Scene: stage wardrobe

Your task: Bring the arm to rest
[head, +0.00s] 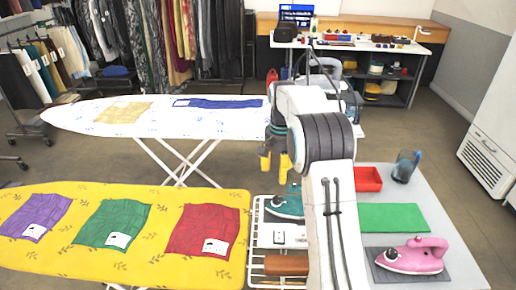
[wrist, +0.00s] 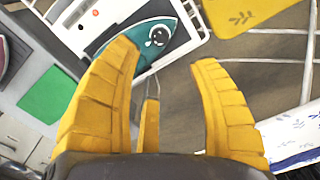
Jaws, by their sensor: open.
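My gripper (head: 275,165) has yellow fingers and hangs at the end of my white and dark arm, near the middle of the head view. In the wrist view my gripper (wrist: 165,65) is open, with its fingers spread wide and nothing between them. Beyond the fingers, a teal iron (wrist: 140,42) sits on a white rack. In the head view the teal iron (head: 290,205) is below my gripper and partly hidden by my arm. My gripper is apart from it.
A yellow ironing board (head: 150,262) with purple, green and red cloths is at front left; a white one (head: 150,123) is behind. The grey table (head: 460,260) at right holds a pink iron (head: 413,256), green mat (head: 392,217), red tray (head: 367,179) and cup (head: 405,166).

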